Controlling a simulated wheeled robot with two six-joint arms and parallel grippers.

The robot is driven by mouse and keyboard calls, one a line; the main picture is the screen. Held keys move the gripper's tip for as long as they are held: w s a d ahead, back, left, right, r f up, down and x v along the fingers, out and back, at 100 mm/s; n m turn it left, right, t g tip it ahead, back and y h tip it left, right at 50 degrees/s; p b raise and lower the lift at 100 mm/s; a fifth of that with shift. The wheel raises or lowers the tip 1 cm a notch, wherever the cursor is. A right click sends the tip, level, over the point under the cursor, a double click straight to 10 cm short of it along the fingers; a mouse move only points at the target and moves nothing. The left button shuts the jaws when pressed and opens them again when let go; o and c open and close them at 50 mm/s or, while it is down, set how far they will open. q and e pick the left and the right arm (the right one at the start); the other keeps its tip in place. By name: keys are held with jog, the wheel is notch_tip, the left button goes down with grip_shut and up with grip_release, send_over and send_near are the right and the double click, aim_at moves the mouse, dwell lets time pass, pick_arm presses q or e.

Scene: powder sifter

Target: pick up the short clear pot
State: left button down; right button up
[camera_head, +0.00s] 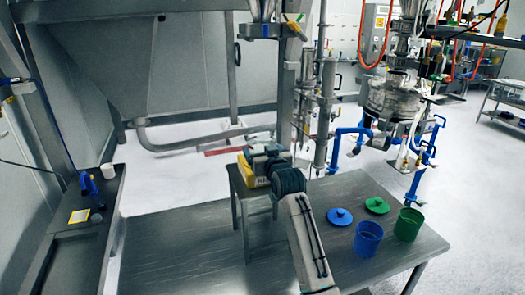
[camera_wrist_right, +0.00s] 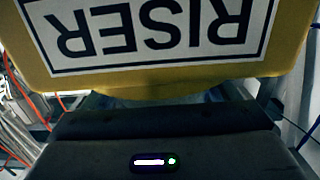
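I cannot make out a short clear pot in either view; it may be hidden. My right arm reaches in from the bottom of the head view, and its dark gripper (camera_head: 262,160) is at a yellow block (camera_head: 248,172) over a small metal stand. In the right wrist view the yellow block (camera_wrist_right: 160,85) fills the top, with a white label reading RISER upside down. The gripper's fingers do not show clearly, so I cannot tell whether they hold the block. My left gripper is out of view.
A blue cup (camera_head: 368,240) and a green cup (camera_head: 408,225) stand on the steel table (camera_head: 180,250), with a blue lid (camera_head: 340,216) and a green lid (camera_head: 377,205) behind them. A small white cup (camera_head: 108,171) stands on the left bench (camera_head: 75,265). The table's left part is clear.

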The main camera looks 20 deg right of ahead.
jog(key=c, duration=0.5)
jog(key=shift+o, duration=0.2)
